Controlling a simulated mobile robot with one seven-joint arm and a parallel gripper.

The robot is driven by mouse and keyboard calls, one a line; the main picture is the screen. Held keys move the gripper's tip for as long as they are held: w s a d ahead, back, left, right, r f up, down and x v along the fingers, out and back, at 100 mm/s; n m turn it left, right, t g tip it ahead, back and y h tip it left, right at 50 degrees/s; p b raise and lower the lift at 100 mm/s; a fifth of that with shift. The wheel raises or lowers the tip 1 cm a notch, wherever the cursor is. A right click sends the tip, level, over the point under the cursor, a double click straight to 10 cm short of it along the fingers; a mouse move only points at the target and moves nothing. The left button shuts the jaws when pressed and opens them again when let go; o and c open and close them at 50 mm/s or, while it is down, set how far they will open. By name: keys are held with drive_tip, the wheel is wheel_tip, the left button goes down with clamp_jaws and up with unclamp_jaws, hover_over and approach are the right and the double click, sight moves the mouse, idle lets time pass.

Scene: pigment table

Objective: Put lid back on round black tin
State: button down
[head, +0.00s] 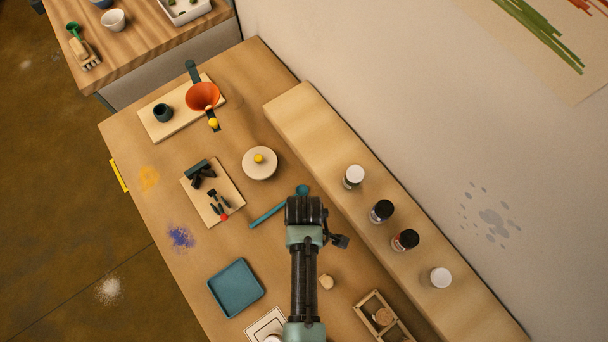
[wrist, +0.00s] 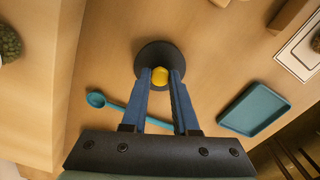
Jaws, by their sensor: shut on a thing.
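In the wrist view my gripper (wrist: 160,73) has its two blue fingers closed on the yellow knob of a round black lid (wrist: 148,54). The lid is seen from above, with bare wood around it. Whether it rests on a tin or hangs above the table cannot be told, as anything below it is hidden. In the head view my own arm covers the fingers and the lid. I cannot make out the round black tin separately in either view.
A pale round piece with a yellow knob (head: 259,172) stands left of my arm. A teal spoon (head: 268,214) and teal tray (head: 237,288) lie nearby. A raised shelf (head: 330,145) with several jars runs along the right. A divided wooden box (head: 367,301) sits at the front.

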drive_tip(key=shift+c, duration=0.6)
unclamp_jaws()
drive_tip(key=shift+r, duration=0.15)
drive_tip(key=shift+r+p, duration=3.4)
drive_tip(key=shift+p, duration=0.25)
clamp_jaws()
